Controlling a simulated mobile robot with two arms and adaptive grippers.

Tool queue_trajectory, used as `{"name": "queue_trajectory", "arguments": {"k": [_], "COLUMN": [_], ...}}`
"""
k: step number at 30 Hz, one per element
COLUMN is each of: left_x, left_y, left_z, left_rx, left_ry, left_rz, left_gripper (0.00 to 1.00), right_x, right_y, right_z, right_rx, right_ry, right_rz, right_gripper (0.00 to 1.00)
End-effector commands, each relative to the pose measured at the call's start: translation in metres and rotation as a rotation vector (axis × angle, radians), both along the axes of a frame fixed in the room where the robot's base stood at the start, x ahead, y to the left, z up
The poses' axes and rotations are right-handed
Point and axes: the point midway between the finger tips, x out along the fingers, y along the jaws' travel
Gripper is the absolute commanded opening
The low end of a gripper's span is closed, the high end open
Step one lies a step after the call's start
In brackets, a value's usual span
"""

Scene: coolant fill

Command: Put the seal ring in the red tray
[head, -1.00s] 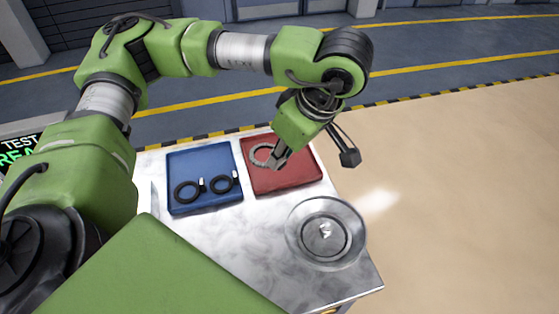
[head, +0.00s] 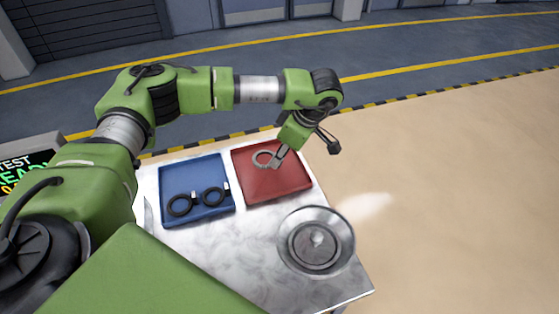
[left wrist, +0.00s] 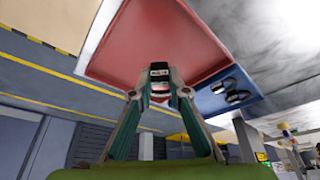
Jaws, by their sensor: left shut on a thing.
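I cannot tell whether the ring touches the tray floor. In the left wrist view, the fingers (left wrist: 159,94) close on the ring (left wrist: 159,74), seen almost edge-on against the red tray (left wrist: 125,40). My right gripper is in neither view.
A blue tray (head: 191,177) with two black rings (head: 197,200) stands left of the red tray. A round metal bowl (head: 317,240) stands at the table's front right. The metal table top (head: 235,250) is clear between them. A screen (head: 30,171) is at far left.

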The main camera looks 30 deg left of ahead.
Motion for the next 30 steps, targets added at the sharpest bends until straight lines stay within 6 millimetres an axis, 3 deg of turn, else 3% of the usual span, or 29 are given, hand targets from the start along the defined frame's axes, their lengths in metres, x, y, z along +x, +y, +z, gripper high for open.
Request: {"name": "queue_trajectory", "arguments": {"k": [12,23,24,25,30], "left_x": [0.007,0.007,0.007,0.007,0.007], "left_y": [0.003,0.003,0.003,0.003,0.003], "left_z": [-0.038,-0.045,-0.043,-0.043,-0.042], "left_rx": [0.001,0.000,0.000,0.000,0.000], "left_ry": [0.000,0.000,-0.001,0.000,0.000], "left_rz": [0.001,0.001,0.001,0.001,0.001], "left_gripper": [0.05,0.05,0.26,0.33,0.33], "right_x": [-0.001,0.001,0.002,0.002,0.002], "right_y": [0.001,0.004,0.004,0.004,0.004], "right_z": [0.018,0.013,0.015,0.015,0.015], "right_rx": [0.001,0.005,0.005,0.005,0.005], "right_ry": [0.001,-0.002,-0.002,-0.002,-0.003], "right_rz": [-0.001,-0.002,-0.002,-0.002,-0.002], "right_gripper": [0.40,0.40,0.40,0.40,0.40]}}
